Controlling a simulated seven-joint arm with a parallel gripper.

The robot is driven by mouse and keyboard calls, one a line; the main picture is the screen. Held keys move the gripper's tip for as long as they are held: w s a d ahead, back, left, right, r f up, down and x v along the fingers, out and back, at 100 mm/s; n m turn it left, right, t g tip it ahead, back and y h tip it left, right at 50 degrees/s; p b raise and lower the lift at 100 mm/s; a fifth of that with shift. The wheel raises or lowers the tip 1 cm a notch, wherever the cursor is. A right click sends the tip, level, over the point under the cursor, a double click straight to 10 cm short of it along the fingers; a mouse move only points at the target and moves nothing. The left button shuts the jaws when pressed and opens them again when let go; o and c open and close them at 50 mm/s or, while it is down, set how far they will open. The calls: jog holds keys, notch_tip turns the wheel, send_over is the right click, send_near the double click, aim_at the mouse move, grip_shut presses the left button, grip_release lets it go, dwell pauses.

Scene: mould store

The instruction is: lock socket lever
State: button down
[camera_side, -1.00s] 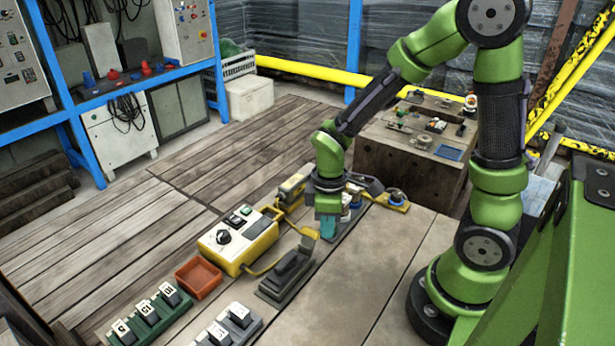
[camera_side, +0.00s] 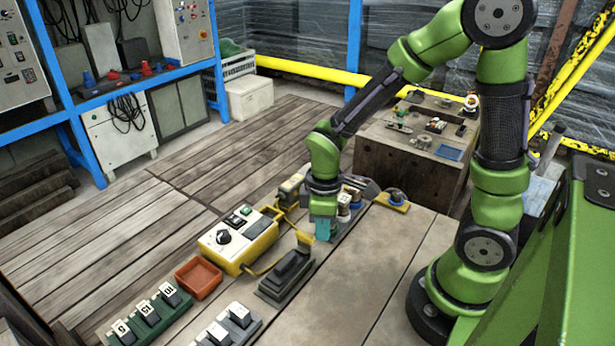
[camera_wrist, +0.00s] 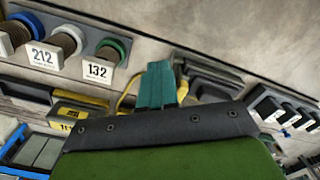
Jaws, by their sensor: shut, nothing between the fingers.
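A dark grey socket block (camera_side: 287,274) sits on the bench with a raised dark part on top. A small yellowish flap or lever (camera_side: 305,240) stands up at its far end; I cannot tell if it is the lever. My gripper (camera_side: 323,232) points down with teal fingers shut and empty, just right of the flap and beyond the block. I cannot tell if it touches the flap. In the wrist view the shut fingers (camera_wrist: 157,88) cover part of the scene; dark grey parts (camera_wrist: 208,78) show right behind them.
A yellow-and-white control box (camera_side: 236,240) with a yellow cable stands left of the block. An orange tray (camera_side: 198,279) and racks of numbered blocks (camera_side: 148,318) are nearer. Spools labelled 212 (camera_wrist: 62,42) and 132 (camera_wrist: 110,52) stand close to my gripper. The bench right of the block is clear.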

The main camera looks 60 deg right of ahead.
jog(key=shift+d+r, duration=0.25)
jog(key=shift+d, duration=0.35)
notch_tip(320, 180, up, 7)
dwell(0.7)
jog(key=s+a+r+m+t+y, duration=0.1)
jog(key=s+r+m+t, duration=0.1)
jog(key=r+m, duration=0.3)
jog(key=s+a+r+m+t+y, duration=0.1)
jog(key=s+r+m+t, duration=0.1)
jog(key=r+m+t, duration=0.3)
jog(key=shift+s+a+r, duration=0.25)
jog(key=shift+r, duration=0.35)
dwell(0.4)
